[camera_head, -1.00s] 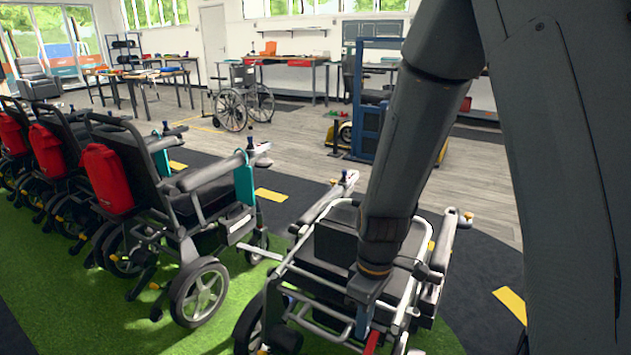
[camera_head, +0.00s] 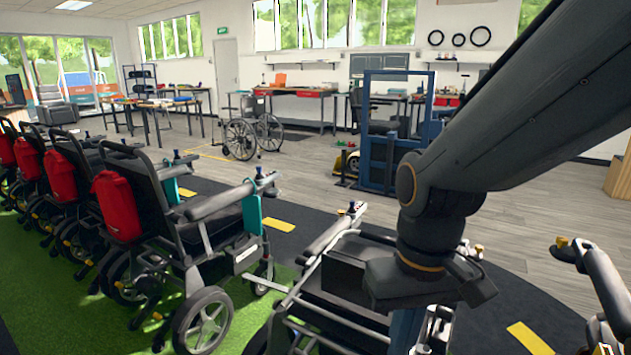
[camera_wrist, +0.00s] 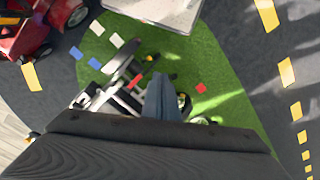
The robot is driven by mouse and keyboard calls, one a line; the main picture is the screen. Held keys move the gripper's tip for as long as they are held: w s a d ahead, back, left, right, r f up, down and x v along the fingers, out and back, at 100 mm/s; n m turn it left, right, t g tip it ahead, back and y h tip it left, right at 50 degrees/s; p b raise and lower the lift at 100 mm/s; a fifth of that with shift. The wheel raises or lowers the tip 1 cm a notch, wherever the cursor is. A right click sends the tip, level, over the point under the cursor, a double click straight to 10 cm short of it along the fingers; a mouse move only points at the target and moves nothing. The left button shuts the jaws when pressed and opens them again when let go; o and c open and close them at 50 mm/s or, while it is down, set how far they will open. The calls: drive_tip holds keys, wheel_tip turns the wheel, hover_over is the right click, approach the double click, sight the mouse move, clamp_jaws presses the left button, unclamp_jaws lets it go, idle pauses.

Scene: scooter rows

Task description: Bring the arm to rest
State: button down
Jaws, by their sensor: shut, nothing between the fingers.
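My arm reaches in from the right edge of the head view and bends down at a dark joint. My gripper (camera_head: 405,328) hangs below it over the frontmost wheelchair (camera_head: 345,268), its lower end cut off by the picture's edge. In the wrist view, my gripper (camera_wrist: 162,85) shows as closed blue-grey fingers with nothing between them. Part of a wheelchair frame (camera_wrist: 120,85) lies beyond and beside them. I cannot tell the gap between the fingers and the chair.
A row of wheelchairs with red packs (camera_head: 116,205) stands on the left. An armrest with a yellow knob (camera_head: 562,243) is at the right. Behind are a blue frame (camera_head: 377,135), a manual wheelchair (camera_head: 240,137) and worktables. Open wooden floor lies between.

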drive_tip(key=d+r+m+p, duration=0.2)
drive_tip(key=d+r+p, duration=0.4)
drive_tip(key=p, duration=0.7)
drive_tip(key=shift+s+d+r+h+p, duration=0.3)
drive_tip(key=shift+d+r, duration=0.1)
drive_tip(key=shift+r, duration=0.1)
